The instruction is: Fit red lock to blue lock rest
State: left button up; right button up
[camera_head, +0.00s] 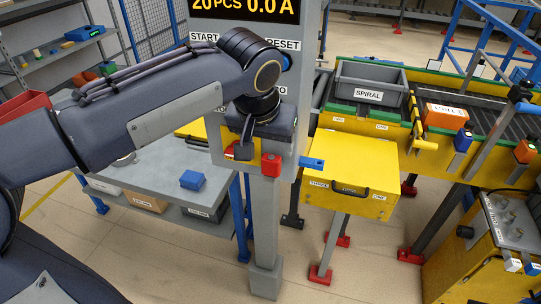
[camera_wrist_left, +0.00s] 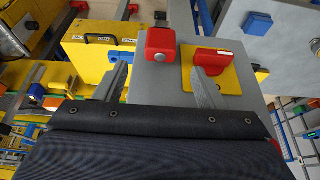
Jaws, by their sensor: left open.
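A red lock-like block (camera_head: 271,165) is at the lower front of the grey post; in the left wrist view it is a red block (camera_wrist_left: 161,43) with a round silver spot. Beside it a red handle (camera_wrist_left: 218,57) sits on a yellow plate (camera_wrist_left: 187,70). My right gripper is out of view.
A yellow case (camera_head: 350,165) with a black handle stands right of the post. A blue block (camera_head: 192,180) lies on the grey table (camera_head: 160,190) at left. A grey SPIRAL bin (camera_head: 368,85) and an orange box (camera_head: 445,116) are on the conveyor.

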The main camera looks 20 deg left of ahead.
aim_at(271, 158)
pick_arm(q)
jog(key=x, duration=0.6)
jog(key=shift+w+f, duration=0.2)
jog(key=shift+f, duration=0.15)
jog(key=c, duration=1.2)
jog(key=shift+r+p, duration=1.3)
jog(key=shift+r, duration=0.25)
jog(key=shift+r, duration=0.4)
